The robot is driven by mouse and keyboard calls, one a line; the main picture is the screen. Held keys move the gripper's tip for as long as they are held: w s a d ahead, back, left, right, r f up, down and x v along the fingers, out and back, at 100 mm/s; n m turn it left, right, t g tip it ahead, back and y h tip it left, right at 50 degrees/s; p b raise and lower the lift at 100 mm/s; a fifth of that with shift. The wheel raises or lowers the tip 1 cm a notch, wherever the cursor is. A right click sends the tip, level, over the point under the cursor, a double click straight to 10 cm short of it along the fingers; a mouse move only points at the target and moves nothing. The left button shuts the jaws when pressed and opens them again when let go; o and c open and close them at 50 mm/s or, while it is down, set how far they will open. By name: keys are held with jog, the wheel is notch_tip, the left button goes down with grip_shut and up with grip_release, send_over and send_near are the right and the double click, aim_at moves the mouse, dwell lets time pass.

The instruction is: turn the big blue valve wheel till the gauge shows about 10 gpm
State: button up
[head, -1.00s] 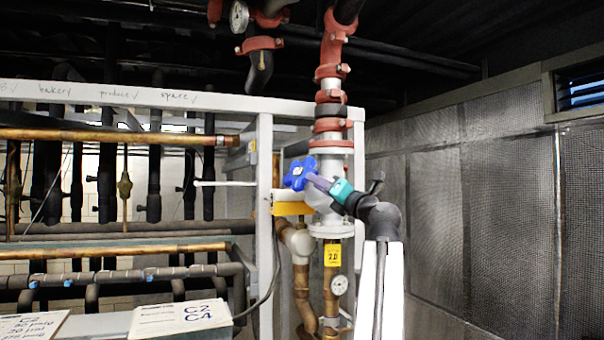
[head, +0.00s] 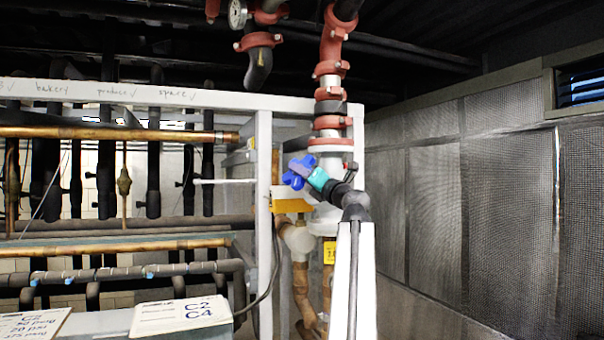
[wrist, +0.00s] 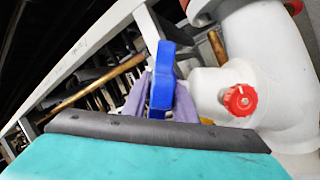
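The big blue valve wheel (head: 293,179) is on the pale valve of the upright pipe in the head view. In the wrist view the blue wheel (wrist: 162,82) is seen nearly edge-on. The purple fingers of my gripper (wrist: 162,98) lie on both sides of it with no clear gap, so they look shut on it. The head view shows my gripper (head: 305,164) at the wheel from the right, with its teal band behind. A yellow display (head: 330,252) below the valve is partly covered by my arm, and its figures are too small to read surely.
A red knob (wrist: 240,99) sits on the white pipe right of the wheel in the wrist view. A white frame post (head: 264,170) and copper pipes (head: 120,133) stand left. The space before the mesh wall (head: 470,190) looks free.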

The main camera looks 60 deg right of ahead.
jog(key=shift+c, duration=0.4)
grip_shut()
jog(key=shift+r+n+y+p, duration=0.2)
jog(key=shift+n+y+p, duration=0.15)
jog(key=shift+p, duration=0.55)
jog(key=shift+n+g+y+p, duration=0.25)
jog(key=shift+g+y+p, duration=0.15)
jog(key=shift+y+p, duration=0.3)
jog(key=shift+y, duration=0.25)
jog(key=shift+n+g+y+p, duration=0.3)
jog(key=shift+n+y+p, duration=0.15)
jog(key=shift+p, duration=0.25)
jog(key=shift+f+y, duration=0.15)
jog(key=shift+y, duration=0.2)
